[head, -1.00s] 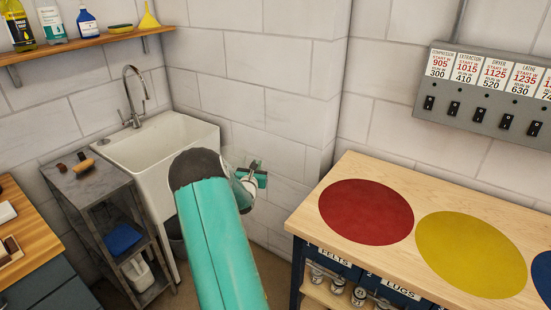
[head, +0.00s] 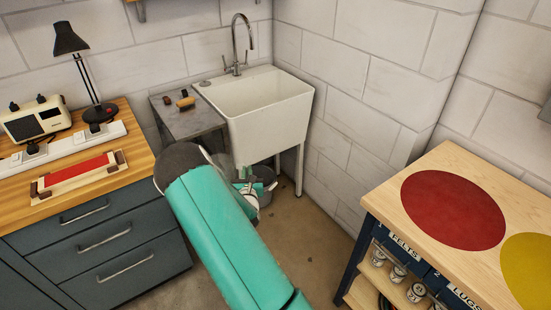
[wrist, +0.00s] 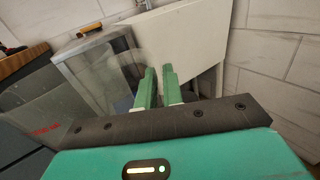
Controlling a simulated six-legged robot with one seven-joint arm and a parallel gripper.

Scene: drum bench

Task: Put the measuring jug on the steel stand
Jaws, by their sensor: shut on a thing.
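The measuring jug (head: 224,164) shows only as a pale, partly see-through patch at the end of my arm in the head view, mostly hidden by my wrist. My gripper (head: 254,190) is shut on it, in front of the sink.
A wooden brush (head: 185,102) and small dark items lie on the stand's top, leaving its front part bare. The white sink (head: 262,110) adjoins it on the right. A drawer bench (head: 105,250) stands left, a bucket (head: 267,186) below the sink, and a wooden-topped bench (head: 400,200) right.

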